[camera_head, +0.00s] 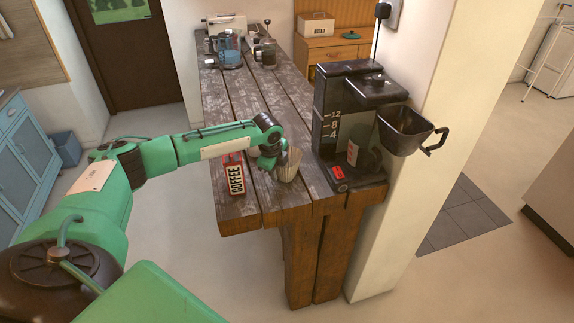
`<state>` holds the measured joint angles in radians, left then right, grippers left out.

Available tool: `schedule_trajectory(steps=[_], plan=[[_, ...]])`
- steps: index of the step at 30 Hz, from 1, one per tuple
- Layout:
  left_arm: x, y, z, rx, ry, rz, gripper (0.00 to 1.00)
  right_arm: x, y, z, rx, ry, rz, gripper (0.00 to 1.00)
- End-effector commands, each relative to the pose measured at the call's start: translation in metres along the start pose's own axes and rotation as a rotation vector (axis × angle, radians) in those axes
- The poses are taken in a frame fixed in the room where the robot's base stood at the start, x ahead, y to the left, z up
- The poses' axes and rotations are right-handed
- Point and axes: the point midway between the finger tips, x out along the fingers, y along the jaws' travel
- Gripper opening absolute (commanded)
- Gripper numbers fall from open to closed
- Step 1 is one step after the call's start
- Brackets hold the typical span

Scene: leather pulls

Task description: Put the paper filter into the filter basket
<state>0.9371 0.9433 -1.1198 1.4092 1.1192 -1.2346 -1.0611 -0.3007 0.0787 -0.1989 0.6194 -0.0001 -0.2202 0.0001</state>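The paper filter (289,168) is a pale, fluted cup near the front of the wooden table. My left gripper (270,157) is at the filter's left side, overlapping its rim in the picture. Its fingertips are small and dark, so I cannot tell whether they are closed on the paper. The filter basket (403,131) is black with a looped handle on its right. It sits out at the right side of the black coffee maker (349,120), with its open top showing and no filter visible in it. My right gripper is out of view.
A pale pillar (405,205) stands right of the table.

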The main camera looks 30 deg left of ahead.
Motion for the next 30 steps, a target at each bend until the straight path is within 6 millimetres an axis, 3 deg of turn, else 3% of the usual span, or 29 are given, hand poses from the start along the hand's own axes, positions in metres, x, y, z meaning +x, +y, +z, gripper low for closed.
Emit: schedule_trajectory(steps=[3, 7, 23, 30], plan=[[0.000, 0.000, 0.000, 0.000, 0.000, 0.000, 0.24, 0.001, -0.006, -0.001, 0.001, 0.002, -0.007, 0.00], [0.000, 0.000, 0.000, 0.000, 0.000, 0.000, 0.00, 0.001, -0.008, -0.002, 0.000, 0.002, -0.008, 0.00], [-0.003, -0.001, 0.000, 0.000, 0.000, -0.002, 0.00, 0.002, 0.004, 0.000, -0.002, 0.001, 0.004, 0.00], [-0.028, -0.007, 0.000, 0.000, 0.000, -0.005, 0.00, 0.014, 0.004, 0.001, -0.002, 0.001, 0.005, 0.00]])
